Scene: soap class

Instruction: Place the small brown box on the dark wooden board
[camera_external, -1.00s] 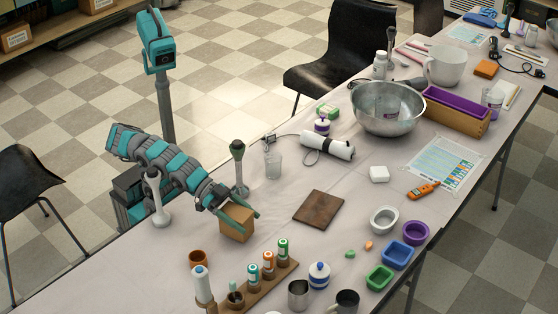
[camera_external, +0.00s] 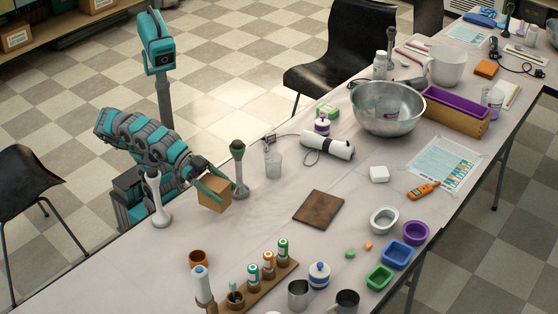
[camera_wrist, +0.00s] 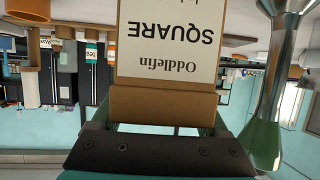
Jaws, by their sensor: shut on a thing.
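My gripper (camera_external: 213,184) is shut on the small brown box (camera_external: 214,203), which is tilted and appears lifted above the table near its left edge. In the wrist view the box (camera_wrist: 160,103) fills the upper middle, with a white label reading "Oddlefin SQUARE" upside down. The gripper body (camera_wrist: 160,150) shows below it; the fingertips are mostly hidden by the box. The dark wooden board (camera_external: 319,207) lies flat and bare on the table, to the right of the box and apart from it.
A grey-green stand (camera_external: 239,170) rises just right of the box. A glass beaker (camera_external: 273,165) stands beyond it. The table between box and board is clear.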

